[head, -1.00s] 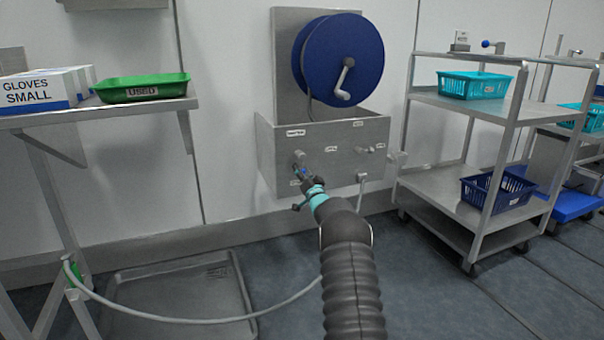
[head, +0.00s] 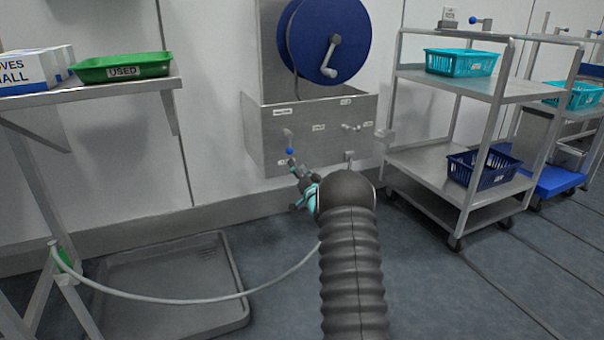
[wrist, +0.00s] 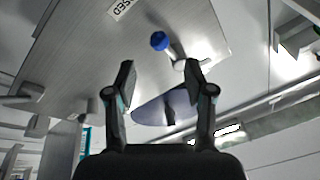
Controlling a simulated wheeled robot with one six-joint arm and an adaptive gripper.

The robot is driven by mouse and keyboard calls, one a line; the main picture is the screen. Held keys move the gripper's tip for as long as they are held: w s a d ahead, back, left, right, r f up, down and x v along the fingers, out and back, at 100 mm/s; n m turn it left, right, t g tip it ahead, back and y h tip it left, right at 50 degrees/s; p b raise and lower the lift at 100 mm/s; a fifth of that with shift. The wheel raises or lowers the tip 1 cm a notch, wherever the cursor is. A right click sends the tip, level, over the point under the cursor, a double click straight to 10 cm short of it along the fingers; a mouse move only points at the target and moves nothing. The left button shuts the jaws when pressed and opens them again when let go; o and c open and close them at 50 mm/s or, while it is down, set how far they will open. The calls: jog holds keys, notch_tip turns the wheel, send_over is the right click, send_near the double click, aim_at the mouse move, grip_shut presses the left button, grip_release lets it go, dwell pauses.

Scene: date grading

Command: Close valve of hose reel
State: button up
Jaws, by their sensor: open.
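The hose reel is a blue disc (head: 328,38) with a grey crank, mounted on the wall above a grey metal box (head: 335,135). The valve has a blue-knobbed lever (head: 289,151) at the left of the box front in the head view. My gripper (head: 294,166) is just below the knob, pointing at the box. In the wrist view the blue knob (wrist: 159,41) on its pale metal stem lies beyond my open gripper (wrist: 160,74), apart from the fingertips. Nothing is between the fingers at their tips. A label partly reading "SED" (wrist: 122,8) is near the knob.
Other fittings (head: 352,127) stick out of the box to the right. A steel cart (head: 430,165) with baskets stands at right. A table with a green tray (head: 122,68) is at left. A grey floor tray (head: 165,285) and a pale hose (head: 180,299) lie below.

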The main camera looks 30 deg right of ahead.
jog(key=shift+v, duration=1.3)
